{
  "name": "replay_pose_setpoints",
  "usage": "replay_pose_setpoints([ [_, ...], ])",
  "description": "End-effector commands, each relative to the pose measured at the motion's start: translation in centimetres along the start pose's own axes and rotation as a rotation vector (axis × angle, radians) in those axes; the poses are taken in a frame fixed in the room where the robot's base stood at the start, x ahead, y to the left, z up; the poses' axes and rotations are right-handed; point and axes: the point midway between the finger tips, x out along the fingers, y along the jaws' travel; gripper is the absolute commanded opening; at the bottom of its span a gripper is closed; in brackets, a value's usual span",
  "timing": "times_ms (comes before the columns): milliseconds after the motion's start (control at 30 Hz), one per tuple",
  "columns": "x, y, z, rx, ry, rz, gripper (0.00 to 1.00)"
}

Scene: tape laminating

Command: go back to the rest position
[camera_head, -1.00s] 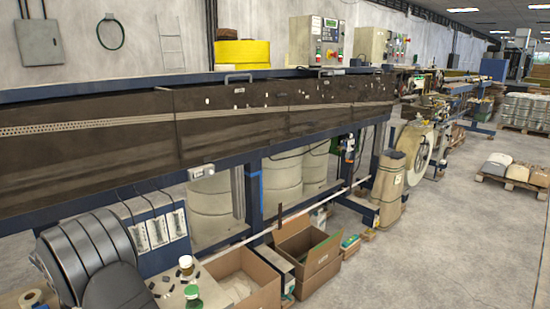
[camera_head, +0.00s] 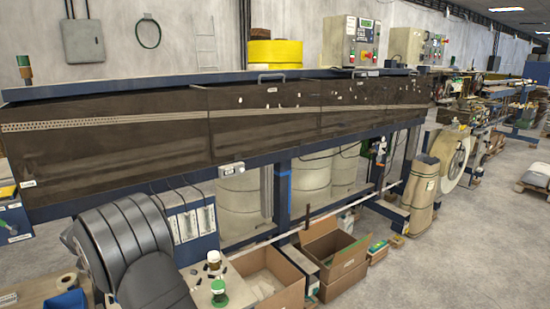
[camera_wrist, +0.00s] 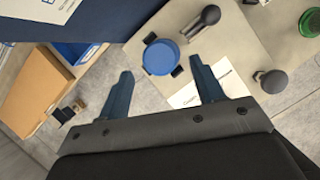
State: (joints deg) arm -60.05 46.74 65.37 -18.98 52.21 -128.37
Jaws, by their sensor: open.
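My gripper (camera_wrist: 161,68) shows in the wrist view with its two dark blue fingers spread apart and nothing between them. A round blue lid or cap (camera_wrist: 161,57) lies beyond the fingertips, seen against a light grey surface. I cannot tell how far it is from the fingers. In the head view, a dark grey rounded body, which looks like part of my arm, is at the lower left. My gripper does not show in that view.
A long dark trough (camera_head: 260,128) runs behind. The grey floor at the right (camera_head: 470,260) is mostly clear.

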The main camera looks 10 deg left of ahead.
Motion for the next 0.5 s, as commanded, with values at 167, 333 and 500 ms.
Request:
replay_pose_setpoints([
  [167,3.9,-0.1,0.0,0.001,0.001,-0.003,0.61],
  [333,4.8,0.1,0.5,0.002,-0.006,0.003,0.61],
  [500,1.5,0.0,1.8,0.001,-0.003,0.003,0.61],
])
